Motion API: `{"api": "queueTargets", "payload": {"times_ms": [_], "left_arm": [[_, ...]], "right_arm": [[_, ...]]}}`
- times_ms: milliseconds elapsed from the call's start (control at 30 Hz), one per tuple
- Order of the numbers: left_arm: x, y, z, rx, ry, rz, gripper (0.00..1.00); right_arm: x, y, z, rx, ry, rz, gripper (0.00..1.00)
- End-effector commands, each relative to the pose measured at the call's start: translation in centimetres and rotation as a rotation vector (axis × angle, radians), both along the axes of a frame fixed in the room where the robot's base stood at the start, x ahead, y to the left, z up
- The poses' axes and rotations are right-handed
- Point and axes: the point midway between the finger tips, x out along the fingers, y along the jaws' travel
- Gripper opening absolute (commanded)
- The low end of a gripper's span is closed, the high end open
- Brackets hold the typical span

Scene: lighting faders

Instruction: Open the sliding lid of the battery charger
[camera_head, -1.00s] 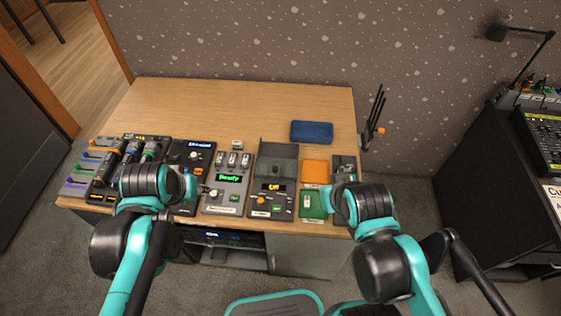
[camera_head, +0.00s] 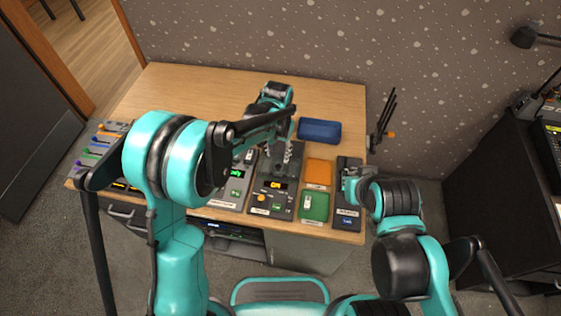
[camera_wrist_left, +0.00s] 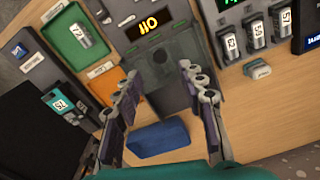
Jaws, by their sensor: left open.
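The battery charger (camera_head: 275,188) is a dark grey box with a lit amber display, near the middle of the desk's front row. Its dark lid (camera_wrist_left: 172,72) shows in the left wrist view, partly between my fingers. My left gripper (camera_head: 287,152) has its arm reaching over the desk and points down at the rear of the charger. In the left wrist view my left gripper (camera_wrist_left: 160,72) is open with nothing between its fingers; I cannot tell whether it touches the lid. My right gripper (camera_head: 350,178) is by the grey box at the right; its fingers are unclear.
A green tray (camera_head: 314,207) holding a cell and an orange tray (camera_head: 319,172) lie right of the charger. A blue box (camera_head: 319,131) sits behind. A device with several cells (camera_wrist_left: 260,32) stands on the other side, near a loose cell (camera_wrist_left: 258,69).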

Motion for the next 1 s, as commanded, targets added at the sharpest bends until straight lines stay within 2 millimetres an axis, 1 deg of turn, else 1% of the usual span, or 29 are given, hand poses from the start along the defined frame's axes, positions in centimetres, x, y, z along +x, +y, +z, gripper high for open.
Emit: {"api": "queueTargets", "payload": {"times_ms": [33, 100, 200, 333, 500, 733, 767, 800, 900, 1000], "left_arm": [[0.0, 0.0, -1.1, 0.0, 0.0, 0.0, 0.41], [0.0, 0.0, -2.3, 0.0, -0.001, 0.001, 0.41], [0.0, 0.0, -4.0, 0.0, -0.001, 0.001, 0.41], [0.0, 0.0, -5.6, -0.001, -0.002, 0.001, 0.41], [0.0, 0.0, -6.5, -0.001, -0.002, 0.001, 0.41], [0.0, 0.0, -6.5, -0.001, -0.002, 0.001, 0.41], [0.0, 0.0, -6.5, -0.001, -0.002, 0.001, 0.35], [0.0, 0.0, -6.5, -0.001, -0.002, 0.001, 0.25], [0.0, 0.0, -6.5, -0.001, -0.002, 0.001, 0.0], [0.0, 0.0, -6.5, -0.001, -0.002, 0.001, 0.0]], "right_arm": [[0.0, 0.0, -0.5, 0.0, 0.0, 0.0, 0.0], [0.0, 0.0, -1.0, 0.0, 0.0, 0.0, 0.0], [0.0, 0.0, -1.5, 0.0, 0.0, 0.0, 0.0], [0.0, 0.0, -2.0, 0.0, 0.0, 0.0, 0.0], [0.0, 0.0, -2.2, 0.0, 0.0, 0.0, 0.0], [0.0, 0.0, -2.2, 0.0, 0.0, 0.0, 0.0], [0.0, 0.0, -2.2, 0.0, 0.0, 0.0, 0.0], [0.0, 0.0, -2.2, 0.0, 0.0, 0.0, 0.0], [0.0, 0.0, -2.2, 0.0, 0.0, 0.0, 0.0], [0.0, 0.0, -2.2, 0.0, 0.0, 0.0, 0.0]]}}
